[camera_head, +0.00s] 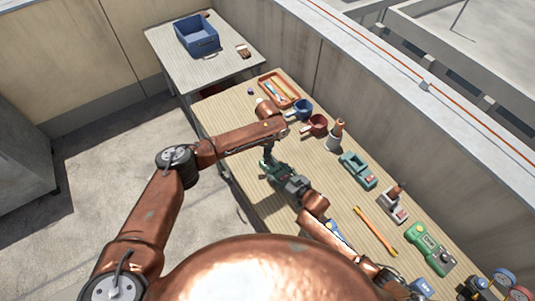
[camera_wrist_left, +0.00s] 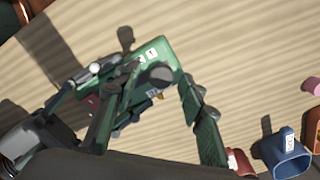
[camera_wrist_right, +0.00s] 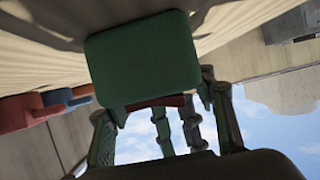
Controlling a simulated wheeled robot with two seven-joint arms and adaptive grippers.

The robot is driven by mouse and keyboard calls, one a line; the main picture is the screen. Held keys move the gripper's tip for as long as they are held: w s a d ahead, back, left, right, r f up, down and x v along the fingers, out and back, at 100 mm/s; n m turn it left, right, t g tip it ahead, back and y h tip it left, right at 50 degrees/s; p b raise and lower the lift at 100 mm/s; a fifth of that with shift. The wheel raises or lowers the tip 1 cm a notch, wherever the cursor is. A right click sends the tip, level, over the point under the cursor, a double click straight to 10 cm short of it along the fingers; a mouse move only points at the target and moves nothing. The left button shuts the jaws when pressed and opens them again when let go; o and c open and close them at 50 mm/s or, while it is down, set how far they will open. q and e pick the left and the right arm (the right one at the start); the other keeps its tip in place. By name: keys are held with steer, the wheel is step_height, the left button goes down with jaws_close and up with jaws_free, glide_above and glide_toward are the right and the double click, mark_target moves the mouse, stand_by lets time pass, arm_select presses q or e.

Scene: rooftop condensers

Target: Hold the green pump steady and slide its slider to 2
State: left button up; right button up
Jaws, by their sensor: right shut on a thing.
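The green pump shows in the left wrist view (camera_wrist_left: 160,52), a green body with white number labels and a dark round knob (camera_wrist_left: 160,75). I cannot read where the slider is set. In the right wrist view the pump's green end (camera_wrist_right: 140,60) fills the space between the fingers of my right gripper (camera_wrist_right: 162,110). My right gripper (camera_head: 289,184) is shut on the pump above the table. My left gripper (camera_head: 267,160) points down over the pump from the other side. Its fingers (camera_wrist_left: 155,85) look apart around the knob; contact is unclear. In the head view the grippers largely hide the pump.
On the wooden table (camera_head: 235,115) stand an orange tray (camera_head: 279,89), a blue mug (camera_head: 302,108), a red mug (camera_head: 316,124), a teal tool (camera_head: 358,169), an orange-yellow stick (camera_head: 375,231) and a green device (camera_head: 430,247). A blue crate (camera_head: 197,39) stands on the farther table.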

arm_select(q)
jaws_close()
stand_by(0.4)
steer(key=shift+s+d, duration=0.65)
steer(key=shift+s, duration=0.15)
steer(key=shift+o, duration=0.4)
jaws_free()
steer(key=shift+r, duration=0.1)
step_height(320, 180, up, 12)
